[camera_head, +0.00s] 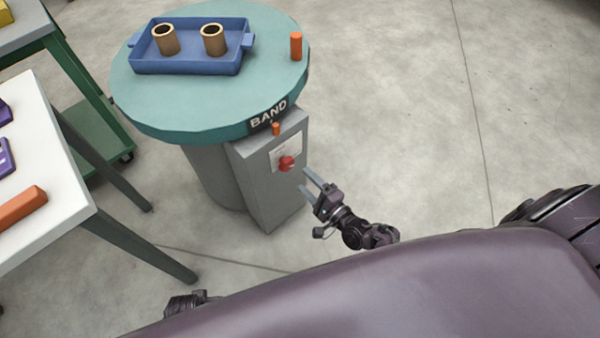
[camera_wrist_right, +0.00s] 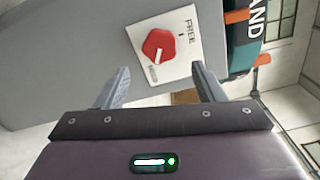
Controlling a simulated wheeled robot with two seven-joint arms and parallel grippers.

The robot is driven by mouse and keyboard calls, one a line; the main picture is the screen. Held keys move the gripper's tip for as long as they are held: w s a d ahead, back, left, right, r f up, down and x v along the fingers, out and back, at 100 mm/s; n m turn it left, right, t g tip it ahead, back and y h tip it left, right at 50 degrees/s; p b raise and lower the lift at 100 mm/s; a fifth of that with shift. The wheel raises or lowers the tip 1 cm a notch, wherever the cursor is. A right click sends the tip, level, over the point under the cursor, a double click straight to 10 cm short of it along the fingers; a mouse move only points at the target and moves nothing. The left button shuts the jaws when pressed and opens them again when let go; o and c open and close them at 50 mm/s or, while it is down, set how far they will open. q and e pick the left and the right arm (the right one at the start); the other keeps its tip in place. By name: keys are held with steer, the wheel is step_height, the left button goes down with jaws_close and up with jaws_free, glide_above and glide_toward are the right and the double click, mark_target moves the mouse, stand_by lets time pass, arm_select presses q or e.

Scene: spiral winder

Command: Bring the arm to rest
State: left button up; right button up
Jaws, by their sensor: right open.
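My right gripper (camera_head: 304,179) is open and empty. Its fingers point at the front of a grey control box (camera_head: 262,185) under the round turntable. The box carries a red knob (camera_head: 286,163) on a white plate. In the right wrist view the red knob (camera_wrist_right: 159,46) lies beyond and between the two open fingertips (camera_wrist_right: 160,69), apart from them. Its white mark lies on the side facing a small unreadable label, away from the word FREE. My left gripper's fingers do not show; a dark piece of mine shows at the bottom left of the head view.
An orange lever (camera_head: 276,128) sits below the BAND label. A white table (camera_head: 60,215) stands left. Floor at right is clear.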

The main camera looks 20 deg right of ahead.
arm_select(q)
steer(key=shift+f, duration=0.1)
arm_select(e)
steer(key=shift+s, duration=0.2)
steer(key=s+f+n+g+h, duration=0.4)
steer(key=s+f+n+g, duration=0.75)
steer(key=f+n, duration=0.3)
arm_select(q)
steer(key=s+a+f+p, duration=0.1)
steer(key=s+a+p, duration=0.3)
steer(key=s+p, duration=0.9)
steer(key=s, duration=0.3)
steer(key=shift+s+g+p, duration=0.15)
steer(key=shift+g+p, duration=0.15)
steer(key=shift+p, duration=0.1)
arm_select(e)
steer(key=s+d+n+g+h, duration=0.1)
steer(key=s+d+n+g, duration=0.1)
steer(key=s, duration=0.9)
steer(key=s+d+f+n+g+h, duration=0.1)
steer(key=s+d+n+g, duration=0.1)
steer(key=s, duration=1)
steer(key=shift+s+d, duration=0.15)
steer(key=shift+d, duration=0.25)
